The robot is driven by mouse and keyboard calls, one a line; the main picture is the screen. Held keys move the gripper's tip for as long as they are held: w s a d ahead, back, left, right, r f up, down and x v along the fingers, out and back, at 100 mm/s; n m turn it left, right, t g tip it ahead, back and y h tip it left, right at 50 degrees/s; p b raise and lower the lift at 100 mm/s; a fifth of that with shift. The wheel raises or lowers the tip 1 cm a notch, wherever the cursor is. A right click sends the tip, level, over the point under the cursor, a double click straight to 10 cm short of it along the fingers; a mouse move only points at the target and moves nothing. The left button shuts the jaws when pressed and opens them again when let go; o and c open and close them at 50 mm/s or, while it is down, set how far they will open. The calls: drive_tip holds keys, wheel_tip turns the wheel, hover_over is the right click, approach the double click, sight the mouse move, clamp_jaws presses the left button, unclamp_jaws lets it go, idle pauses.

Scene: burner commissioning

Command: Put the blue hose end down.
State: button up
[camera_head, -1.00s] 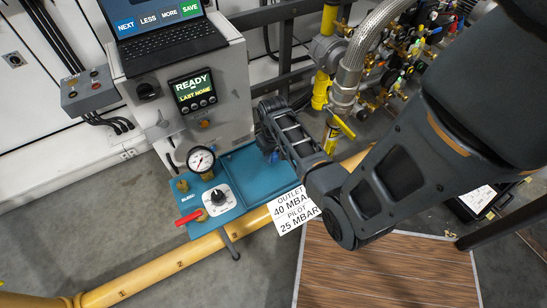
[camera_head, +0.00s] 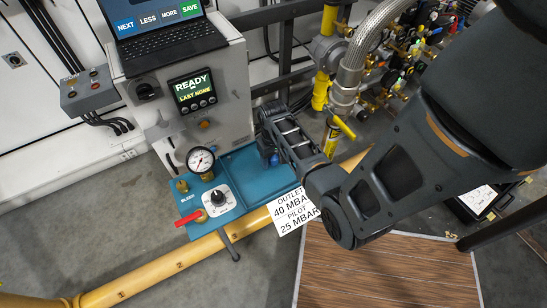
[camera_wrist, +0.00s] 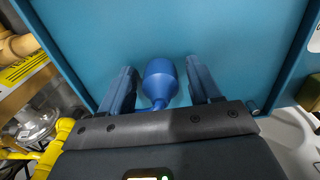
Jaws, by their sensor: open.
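The blue hose end (camera_wrist: 160,80) is a rounded blue piece with a thin blue hose curving from its base. It lies over the teal tray (camera_wrist: 235,30), between the two fingers of my gripper (camera_wrist: 161,86), with a gap on each side. My gripper is open. In the head view my gripper (camera_head: 270,142) points down at the right part of the teal tray (camera_head: 240,170), and a bit of the blue hose end (camera_head: 274,159) shows beside it. My arm hides part of the tray.
A pressure gauge (camera_head: 201,160), a black knob (camera_head: 217,198) and a red-handled valve (camera_head: 188,218) stand left of the tray. The grey cabinet (camera_head: 215,118) with its READY display rises behind. A yellow pipe (camera_head: 190,255) runs in front, near a white pressure sign (camera_head: 292,211).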

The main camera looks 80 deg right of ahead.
wheel_tip(320, 180, up, 12)
drive_tip(key=shift+f+p, duration=0.1)
drive_tip(key=shift+p, duration=1.1)
drive_tip(key=s+a+r+n+t+h, duration=0.1)
drive_tip(key=a+r+n+t+h, duration=0.15)
drive_tip(key=a, duration=0.75)
drive_tip(key=s+a+r+n+t+h, duration=0.1)
drive_tip(key=a+n+t, duration=0.25)
drive_tip(key=a, duration=0.75)
drive_tip(key=s+a+r+n+t+y, duration=0.1)
drive_tip(key=s+a+r+t, duration=0.1)
drive_tip(key=r, duration=0.5)
drive_tip(key=s+a+r+n+t+y, duration=0.1)
drive_tip(key=s+a+r+t, duration=0.2)
drive_tip(key=r, duration=0.5)
drive_tip(key=s+a+r+n+t+y, duration=0.1)
drive_tip(key=s+a+r+n+t, duration=0.1)
drive_tip(key=a+r, duration=0.4)
wheel_tip(320, 180, up, 2)
drive_tip(key=shift+s+r+t, duration=0.25)
drive_tip(key=shift+s+t, duration=0.3)
drive_tip(key=shift+t, duration=0.45)
drive_tip(key=shift+y, duration=0.25)
drive_tip(key=shift+r+p, duration=0.25)
drive_tip(key=shift+p, duration=0.05)
